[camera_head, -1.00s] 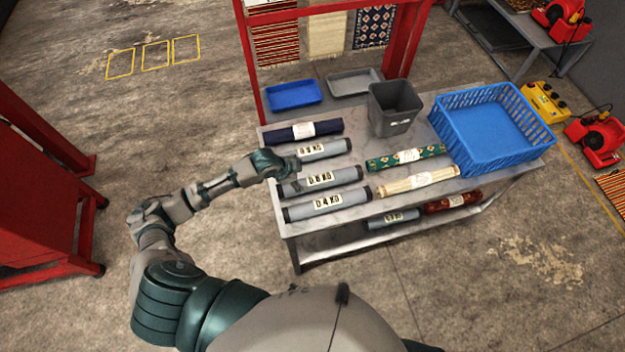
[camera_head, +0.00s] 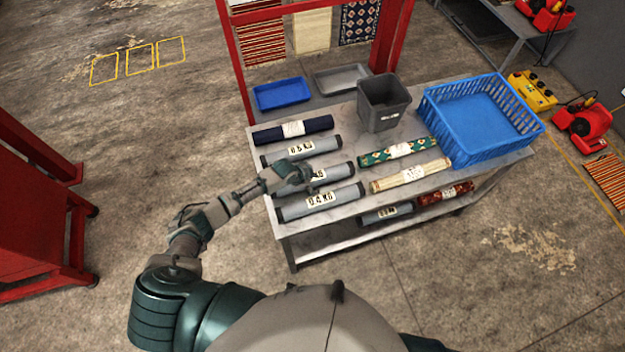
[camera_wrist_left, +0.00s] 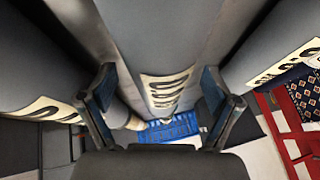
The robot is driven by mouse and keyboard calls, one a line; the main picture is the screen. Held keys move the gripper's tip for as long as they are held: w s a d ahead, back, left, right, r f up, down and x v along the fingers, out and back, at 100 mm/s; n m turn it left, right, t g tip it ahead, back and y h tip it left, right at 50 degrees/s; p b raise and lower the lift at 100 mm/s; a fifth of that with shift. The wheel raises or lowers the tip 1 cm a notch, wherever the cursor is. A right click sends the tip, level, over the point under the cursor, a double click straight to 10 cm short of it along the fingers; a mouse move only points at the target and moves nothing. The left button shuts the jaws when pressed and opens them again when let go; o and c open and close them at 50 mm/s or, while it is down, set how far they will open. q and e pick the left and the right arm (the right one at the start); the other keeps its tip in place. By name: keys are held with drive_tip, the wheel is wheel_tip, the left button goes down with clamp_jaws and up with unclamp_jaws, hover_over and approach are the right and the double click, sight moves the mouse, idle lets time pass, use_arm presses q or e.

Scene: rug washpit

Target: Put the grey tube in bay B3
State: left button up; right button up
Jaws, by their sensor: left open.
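Three grey tubes with dark ends lie side by side on the metal table: a back one (camera_head: 327,144), a middle one (camera_head: 340,170) and a front one (camera_head: 348,193) whose label seems to read 0.4 KG. My left gripper (camera_head: 304,178) is open over the middle tube and hides part of it and its label. In the left wrist view the middle tube (camera_wrist_left: 158,40) runs between my two open fingers (camera_wrist_left: 158,95), with a tube on either side. I cannot tell whether the fingers touch it. Another grey tube (camera_head: 372,217) lies on the lower shelf. My right gripper is out of view.
Three yellow floor outlines (camera_head: 139,59) lie at back left, without readable labels. The table (camera_head: 335,228) also holds a navy roll (camera_head: 268,136), a green roll (camera_head: 380,156), a cream roll (camera_head: 388,182), a grey bin (camera_head: 380,115) and a blue basket (camera_head: 480,140). A red frame (camera_head: 40,215) stands left.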

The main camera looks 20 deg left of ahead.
use_arm(q)
drive_tip(key=shift+a, duration=0.15)
drive_tip(key=shift+c, duration=0.9)
drive_tip(key=c, duration=0.8)
clamp_jaws()
drive_tip(key=shift+w, duration=0.1)
